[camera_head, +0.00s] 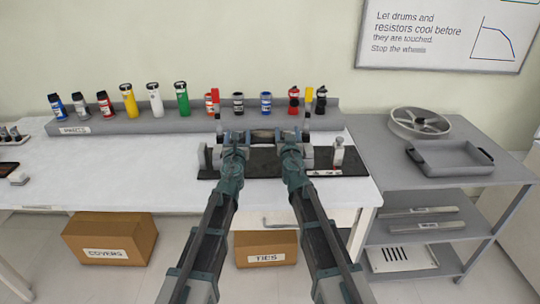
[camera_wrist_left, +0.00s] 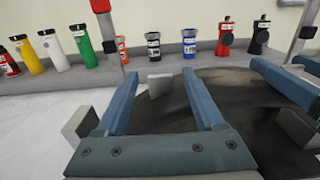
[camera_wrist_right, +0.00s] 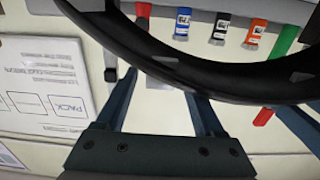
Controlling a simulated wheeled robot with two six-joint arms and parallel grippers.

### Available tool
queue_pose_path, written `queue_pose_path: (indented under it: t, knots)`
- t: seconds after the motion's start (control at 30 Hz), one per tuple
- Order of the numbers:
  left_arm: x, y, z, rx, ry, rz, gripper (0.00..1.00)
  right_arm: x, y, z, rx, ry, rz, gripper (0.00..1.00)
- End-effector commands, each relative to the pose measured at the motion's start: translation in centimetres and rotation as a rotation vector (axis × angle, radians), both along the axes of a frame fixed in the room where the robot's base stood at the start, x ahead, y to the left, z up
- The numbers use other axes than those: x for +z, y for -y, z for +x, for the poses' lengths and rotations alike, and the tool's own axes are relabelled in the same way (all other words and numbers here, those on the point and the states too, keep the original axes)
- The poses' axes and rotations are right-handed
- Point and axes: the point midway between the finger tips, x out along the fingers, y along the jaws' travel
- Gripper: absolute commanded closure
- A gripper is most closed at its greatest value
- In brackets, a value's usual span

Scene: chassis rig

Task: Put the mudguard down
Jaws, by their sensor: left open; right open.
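The mudguard is a black curved band (camera_wrist_right: 185,72) arching across the right wrist view, past my right fingertips. In the left wrist view a dark curved surface (camera_wrist_left: 240,90) with pale tabs, seemingly the mudguard, lies by my left fingers. In the head view it shows as a small dark piece (camera_head: 262,135) between the grippers. My left gripper (camera_head: 236,138) is open at its left end, and my right gripper (camera_head: 291,138) is open at its right end. Whether the fingers touch it, and what supports it, I cannot tell.
A grey rack (camera_head: 145,122) of coloured bottles runs behind. A grey trolley (camera_head: 370,150) on the right holds a wheel (camera_head: 420,122) and a tray (camera_head: 450,160). The left tabletop is mostly clear.

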Motion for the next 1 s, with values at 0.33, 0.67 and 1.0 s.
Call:
queue_pose_path:
  t: [0.33,0.67,1.0]
  knots:
    - [0.0,0.0,-7.3,-0.002,-0.001,0.0,0.3,0.0,0.0,0.0,0.0,0.0,0.0,0.3]
    - [0.0,0.0,-10.2,0.0,-0.001,0.0,0.3,0.0,0.0,0.0,0.0,0.0,0.0,0.3]
    - [0.0,0.0,-10.1,0.0,-0.001,0.0,0.3,0.0,0.0,-2.2,0.0,0.0,0.0,0.3]
